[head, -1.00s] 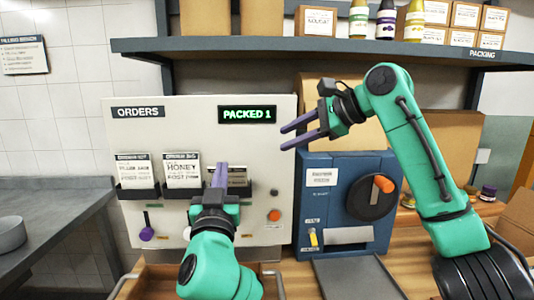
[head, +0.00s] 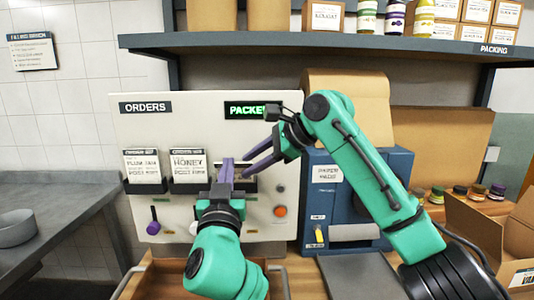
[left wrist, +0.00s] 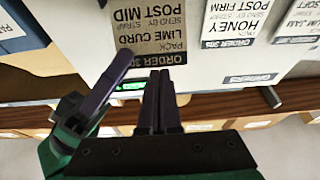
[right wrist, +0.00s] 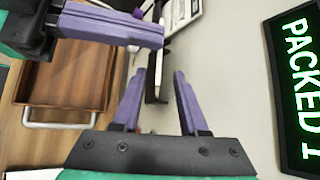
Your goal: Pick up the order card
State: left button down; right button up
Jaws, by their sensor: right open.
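The lime curd order card (left wrist: 150,38) fills the top middle of the left wrist view, upside down there. In the head view it is mostly hidden behind my grippers. The plum jam card (head: 141,165) and honey card (head: 187,164) stand in their holders on the white orders board (head: 130,225). My left gripper (left wrist: 161,75) looks shut, its tips near the lime curd card's header; nothing shows between them. My right gripper (right wrist: 157,73) is open, close to the board, with the thin edge of a card or holder showing beyond its fingers.
A blue machine (head: 325,205) stands right of the board, partly behind my right arm. A shelf (head: 300,41) with jars and boxes runs above. A wooden tray (right wrist: 60,85) with a metal handle lies below. My two grippers are very close together.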

aim_at(236, 172)
jog(key=x, duration=0.5)
jog(key=shift+w+a+f, duration=0.1)
jog(key=shift+a+f, duration=0.05)
grip_shut()
pick_arm(q)
jog(key=shift+r, duration=0.6)
jog(key=v, duration=1.2)
